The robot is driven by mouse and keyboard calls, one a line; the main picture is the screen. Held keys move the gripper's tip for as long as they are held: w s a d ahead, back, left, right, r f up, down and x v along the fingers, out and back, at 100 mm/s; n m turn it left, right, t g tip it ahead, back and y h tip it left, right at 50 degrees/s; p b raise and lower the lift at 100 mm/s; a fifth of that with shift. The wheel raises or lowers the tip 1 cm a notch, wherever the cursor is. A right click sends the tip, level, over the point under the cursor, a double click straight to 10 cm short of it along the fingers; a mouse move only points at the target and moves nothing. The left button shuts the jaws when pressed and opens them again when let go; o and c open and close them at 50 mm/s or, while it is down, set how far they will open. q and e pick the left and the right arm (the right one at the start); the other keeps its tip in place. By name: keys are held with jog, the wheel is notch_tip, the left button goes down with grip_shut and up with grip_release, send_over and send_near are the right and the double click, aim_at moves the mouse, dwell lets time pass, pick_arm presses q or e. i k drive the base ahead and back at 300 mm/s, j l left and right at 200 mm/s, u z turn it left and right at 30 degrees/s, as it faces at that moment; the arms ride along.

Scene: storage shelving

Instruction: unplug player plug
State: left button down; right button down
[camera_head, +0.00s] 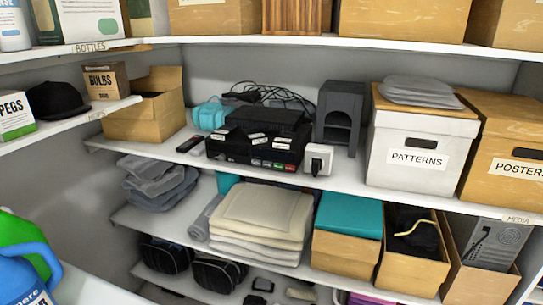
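A stack of black media devices (275,122) sits on the middle shelf, with small labelled boxes along its front. A small white block (318,158) that looks like a socket or plug adapter stands at the front right of the stack, near the shelf edge. I cannot tell which plug is in it. Black cables (275,92) lie tangled behind and above the devices, and where they run is mostly hidden. Neither of my grippers shows in the head view.
A white PATTERNS box (418,160) and dark grey stand (339,115) are right of the devices. A teal object (210,114), dark remote (189,144) and open cardboard box (148,115) are to the left. Folded cloths (262,218) lie below. Bottles (25,255) are at lower left.

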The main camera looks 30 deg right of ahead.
aim_at(317, 164)
jog(key=z, duration=1.25)
jog(key=u, duration=1.85)
jog(key=k+l+u, duration=0.2)
jog(key=k+l, duration=0.15)
jog(key=l, duration=0.2)
jog(key=k+l, duration=0.15)
jog(key=l, duration=0.2)
jog(key=k+l, duration=0.2)
jog(key=l, duration=0.15)
